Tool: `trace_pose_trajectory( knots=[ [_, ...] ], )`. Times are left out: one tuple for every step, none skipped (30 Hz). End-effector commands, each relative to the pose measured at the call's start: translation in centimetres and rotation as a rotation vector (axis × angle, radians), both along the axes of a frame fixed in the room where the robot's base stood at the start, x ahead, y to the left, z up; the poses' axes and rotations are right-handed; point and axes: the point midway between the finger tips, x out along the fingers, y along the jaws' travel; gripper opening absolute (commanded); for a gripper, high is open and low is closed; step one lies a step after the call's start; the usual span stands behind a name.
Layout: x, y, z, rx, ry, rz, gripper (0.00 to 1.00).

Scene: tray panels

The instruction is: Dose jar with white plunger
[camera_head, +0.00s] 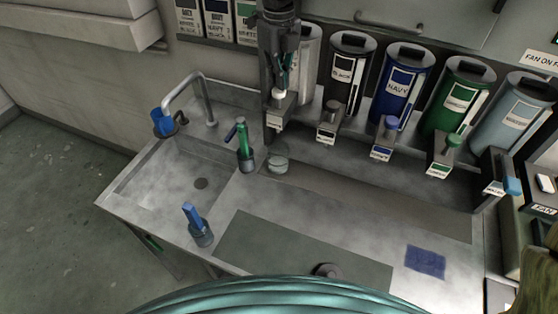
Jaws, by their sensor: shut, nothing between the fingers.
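My gripper (283,88) points down from the top, its fingers shut and empty. It is right over the dispenser spout block (281,108) of the leftmost, white canister (306,62). The white plunger there is hidden by my gripper, and I cannot tell whether the fingers touch it. A clear glass jar (278,160) stands on the steel counter, below and in front of that spout block. Its contents are too faint to make out.
To the right stand black (347,75), navy (402,80), green (457,95) and pale blue (517,112) canisters with their own plungers. Green-handled (243,150) and blue-handled (198,225) tools stand near the sink (185,178). A blue cloth (425,262) lies at right. The counter's middle is clear.

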Motion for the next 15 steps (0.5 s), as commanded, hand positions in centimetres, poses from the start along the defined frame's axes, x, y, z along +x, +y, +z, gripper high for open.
trace_pose_trajectory(
  knots=[
    [0.0, 0.0, -0.2, 0.0, 0.0, 0.0, 0.0],
    [0.0, 0.0, -0.3, 0.0, 0.0, 0.0, 0.0],
    [0.0, 0.0, -0.4, 0.0, 0.0, 0.0, 0.0],
    [0.0, 0.0, -0.4, 0.0, 0.0, 0.0, 0.0],
    [0.0, 0.0, -0.5, -0.001, 0.001, 0.0, 0.0],
    [0.0, 0.0, -0.6, -0.001, 0.001, 0.0, 0.0],
    [0.0, 0.0, -0.7, -0.001, 0.001, -0.001, 0.0],
    [0.0, 0.0, -0.8, -0.001, 0.001, -0.001, 0.0],
    [0.0, 0.0, -0.9, 0.0, 0.001, -0.001, 0.0],
    [0.0, 0.0, -1.0, 0.0, 0.001, -0.001, 0.0],
    [0.0, 0.0, -1.1, 0.0, 0.001, -0.001, 0.0],
    [0.0, 0.0, -1.2, 0.0, 0.001, -0.001, 0.0],
    [0.0, 0.0, -1.2, 0.0, 0.001, -0.001, 0.0],
    [0.0, 0.0, -1.3, 0.0, 0.001, -0.001, 0.0],
    [0.0, 0.0, -1.4, 0.0, 0.001, -0.001, 0.0]
  ],
)
